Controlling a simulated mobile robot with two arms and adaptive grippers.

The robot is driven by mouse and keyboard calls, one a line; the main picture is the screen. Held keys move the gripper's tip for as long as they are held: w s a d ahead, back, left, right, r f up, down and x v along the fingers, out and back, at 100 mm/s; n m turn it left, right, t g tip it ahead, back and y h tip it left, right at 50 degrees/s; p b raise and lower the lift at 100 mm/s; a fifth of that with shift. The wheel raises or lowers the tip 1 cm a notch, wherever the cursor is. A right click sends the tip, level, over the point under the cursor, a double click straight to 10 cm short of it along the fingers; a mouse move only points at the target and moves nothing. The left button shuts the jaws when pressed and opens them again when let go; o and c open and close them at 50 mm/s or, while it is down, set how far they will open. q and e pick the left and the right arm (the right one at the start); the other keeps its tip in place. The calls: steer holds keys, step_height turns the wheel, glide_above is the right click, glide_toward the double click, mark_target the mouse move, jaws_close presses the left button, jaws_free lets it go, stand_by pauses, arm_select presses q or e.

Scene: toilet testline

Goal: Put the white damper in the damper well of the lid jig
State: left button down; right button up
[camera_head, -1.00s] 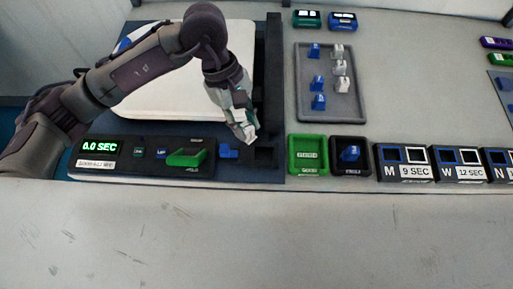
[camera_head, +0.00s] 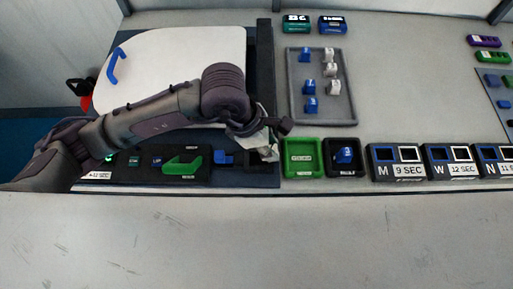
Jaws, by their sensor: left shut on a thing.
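My left gripper (camera_head: 268,151) is shut, pointing down over the right end of the dark lid jig (camera_head: 238,181). A pale piece at its fingertips fits the white damper, but the fingers and it are hard to tell apart. The tips are at the dark square damper well (camera_head: 254,158); whether the damper is inside or just above it I cannot tell. A blue damper (camera_head: 223,158) sits in the jig just left of that well. The white lid (camera_head: 190,50) lies behind, partly covered by my left arm. My right gripper is out of view.
A grey tray (camera_head: 324,114) holds several blue and white dampers. A green bin (camera_head: 302,172) stands close right of the jig, then a black bin (camera_head: 331,172) with a blue piece. Labelled boxes (camera_head: 398,163) continue right. The front counter is clear.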

arm_select(q)
steer(key=a+f, duration=0.1)
steer(key=w+a, duration=0.1)
steer(key=shift+a+f+p, duration=0.3)
steer(key=shift+a+f, duration=0.1)
step_height(320, 180, down, 3)
steer(key=shift+f+p, duration=0.1)
steer(key=shift+p, duration=0.4)
steer(key=shift+f, duration=0.45)
steer(key=shift+f, duration=0.1)
steer(key=c, duration=0.9)
jaws_free()
